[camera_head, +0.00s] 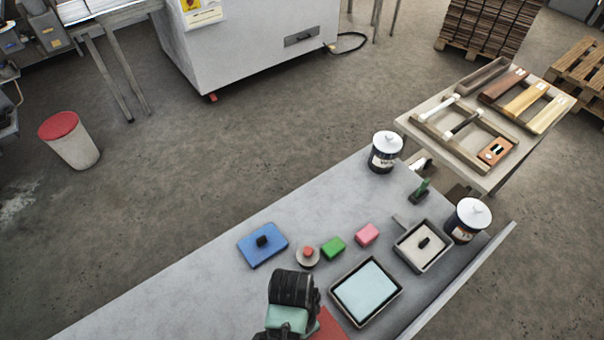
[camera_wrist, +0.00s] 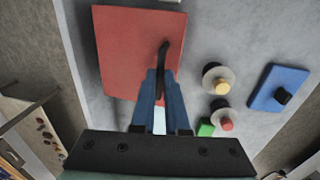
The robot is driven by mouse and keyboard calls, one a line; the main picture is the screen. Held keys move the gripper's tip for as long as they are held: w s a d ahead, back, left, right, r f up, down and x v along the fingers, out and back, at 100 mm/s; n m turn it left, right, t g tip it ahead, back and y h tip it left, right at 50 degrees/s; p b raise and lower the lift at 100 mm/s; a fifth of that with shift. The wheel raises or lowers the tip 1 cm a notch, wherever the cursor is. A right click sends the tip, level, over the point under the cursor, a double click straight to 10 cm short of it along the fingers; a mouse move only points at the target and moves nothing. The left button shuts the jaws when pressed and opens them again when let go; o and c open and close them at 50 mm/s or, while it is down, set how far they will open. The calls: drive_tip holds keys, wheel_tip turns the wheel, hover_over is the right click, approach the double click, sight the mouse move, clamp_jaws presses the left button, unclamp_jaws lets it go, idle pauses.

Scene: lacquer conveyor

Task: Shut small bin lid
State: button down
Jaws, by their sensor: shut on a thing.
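A flat red panel with a dark handle (camera_wrist: 163,52), perhaps the lid, shows in the wrist view; its red face (camera_wrist: 120,45) lies over the grey table. My gripper (camera_wrist: 158,75) is shut on the handle. In the head view my gripper's fingers are hidden behind my own wrist, and a corner of the red panel (camera_head: 329,326) shows beside it. Whether a small bin lies under the panel is hidden. A round grey bin (camera_head: 73,149) with a red top (camera_head: 58,125) stands on the floor at far left, its top seated on it.
The grey table (camera_head: 185,290) holds a blue panel with a black knob (camera_head: 275,246), green block (camera_head: 333,247), pink block (camera_head: 367,234), framed pale-blue tray (camera_head: 398,291) and white-lidded cans (camera_head: 384,160). The table's left part is clear. A side table (camera_head: 482,184) stands at right.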

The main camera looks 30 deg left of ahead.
idle(0.4)
drive_tip(key=shift+a+f, duration=0.3)
drive_tip(key=shift+f, duration=0.35)
drive_tip(key=shift+w, duration=0.1)
drive_tip(key=c, duration=0.9)
unclamp_jaws()
drive_tip(key=shift+w+a+f, duration=0.1)
drive_tip(key=shift+w+a, duration=0.05)
drive_tip(key=shift+a, duration=0.05)
drive_tip(key=shift+d, duration=0.15)
drive_tip(key=r, duration=0.4)
drive_tip(key=a+r+p, duration=0.1)
drive_tip(key=r, duration=0.3)
drive_tip(key=r+p, duration=0.1)
drive_tip(key=r, duration=0.4)
drive_tip(key=shift+w+a, duration=0.15)
drive_tip(key=shift+a, duration=0.1)
